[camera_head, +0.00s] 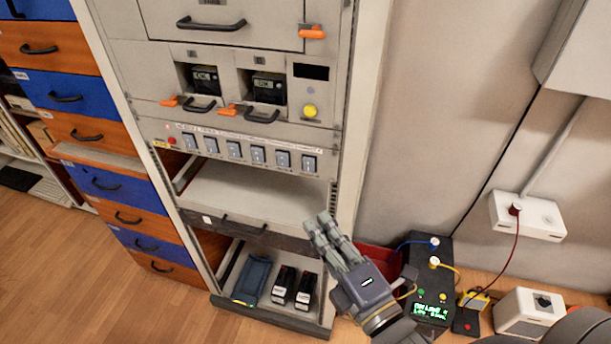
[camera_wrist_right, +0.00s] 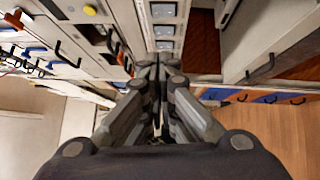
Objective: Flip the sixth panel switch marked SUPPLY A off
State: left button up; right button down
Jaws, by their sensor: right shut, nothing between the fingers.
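A grey switch panel (camera_head: 165,128) on the rack carries a row of rocker switches. The rightmost switch (camera_head: 308,163), sixth from the left, has a dark frame and a light face; its label and position are too small to read. Several of the panel's switches (camera_wrist_right: 164,30) show at the top of the right wrist view. My right gripper (camera_head: 322,224) is shut and empty, below and slightly right of the sixth switch in the head view, apart from it. In the right wrist view its closed fingers (camera_wrist_right: 156,68) point toward the switch row. My left gripper is not in view.
An open shelf (camera_head: 250,192) lies below the panel, with a drawer handle (camera_head: 243,224) beneath. Orange latches (camera_head: 228,110) and black handles (camera_head: 262,116) stick out above. The rack's right post (camera_head: 345,150) is close to my gripper. A black device (camera_head: 432,285) with cables stands right.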

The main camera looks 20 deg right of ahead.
aim_at(306, 175)
jog(key=d+p+x, duration=0.2)
jog(key=p+x, duration=0.1)
jog(key=x, duration=0.8)
jog(key=shift+w+d, duration=0.25)
jog(key=shift+d, duration=0.15)
jog(key=shift+r, duration=0.15)
jog(key=p, duration=0.3)
jog(key=shift+w+d+r+m+g, duration=0.15)
jog(key=shift+w+r+m+g, duration=0.1)
jog(key=shift+m+g, duration=0.15)
jog(key=shift+p, duration=0.3)
